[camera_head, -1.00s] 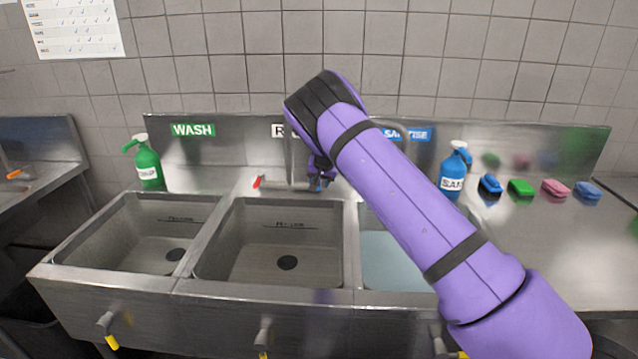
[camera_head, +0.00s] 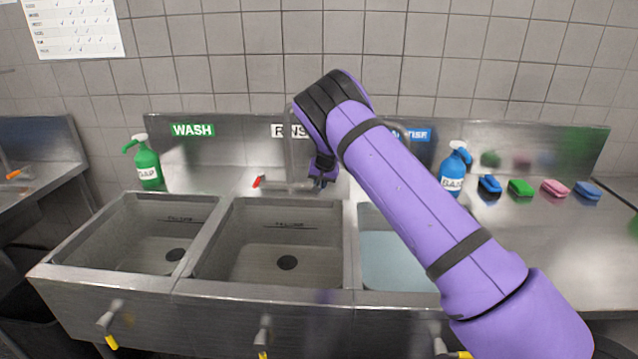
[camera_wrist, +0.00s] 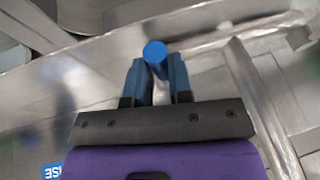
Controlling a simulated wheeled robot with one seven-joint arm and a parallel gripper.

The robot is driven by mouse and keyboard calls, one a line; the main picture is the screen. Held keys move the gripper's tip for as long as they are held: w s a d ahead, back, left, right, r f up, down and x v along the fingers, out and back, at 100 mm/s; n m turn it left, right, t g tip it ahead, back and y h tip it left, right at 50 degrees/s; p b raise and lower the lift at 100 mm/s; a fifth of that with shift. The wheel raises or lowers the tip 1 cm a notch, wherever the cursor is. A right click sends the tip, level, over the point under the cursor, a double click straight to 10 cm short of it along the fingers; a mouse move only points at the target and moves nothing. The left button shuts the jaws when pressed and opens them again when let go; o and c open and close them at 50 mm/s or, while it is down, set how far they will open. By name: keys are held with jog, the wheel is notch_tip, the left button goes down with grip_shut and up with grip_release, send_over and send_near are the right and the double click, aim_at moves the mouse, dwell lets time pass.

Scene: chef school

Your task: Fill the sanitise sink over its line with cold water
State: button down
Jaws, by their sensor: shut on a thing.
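The sanitise sink (camera_head: 395,262) is the rightmost basin. Pale bluish water stands in it; my arm covers its right part, and I cannot see a fill line there. The sign above it (camera_head: 420,135) is partly covered by my arm. My gripper (camera_head: 320,183) is at the tap bar behind the rinse sink. In the wrist view my gripper (camera_wrist: 156,72) is shut on a blue tap handle (camera_wrist: 155,50), its round end showing between the fingertips. A red tap handle (camera_head: 259,181) is at the bar's left end. Whether water runs from the spout is unclear.
The rinse sink (camera_head: 275,262) and wash sink (camera_head: 125,245) show bare bottoms with drains. A green soap bottle (camera_head: 148,165) stands left, a blue sanitiser bottle (camera_head: 454,172) right. Several sponges, including a pink one (camera_head: 555,188), sit right. Yellow-tipped drain levers (camera_head: 263,335) line the front.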

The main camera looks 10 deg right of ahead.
jog(key=shift+s+d+n+g+y, duration=0.15)
jog(key=shift+d+n+y, duration=0.25)
jog(key=shift+n, duration=0.45)
jog(key=shift+w+d+n+g+y, duration=0.1)
jog(key=shift+d+n+g+y, duration=0.1)
jog(key=shift+d+n, duration=0.55)
jog(key=shift+a, duration=0.15)
jog(key=c, duration=1)
grip_release()
jog(key=shift+c, duration=0.2)
jog(key=s+d, duration=0.2)
jog(key=s, duration=0.1)
jog(key=s+d, duration=0.2)
jog(key=s, duration=0.2)
jog(key=s+d+r, duration=0.1)
jog(key=s, duration=0.3)
jog(key=shift+s+d, duration=0.1)
jog(key=shift+d, duration=0.3)
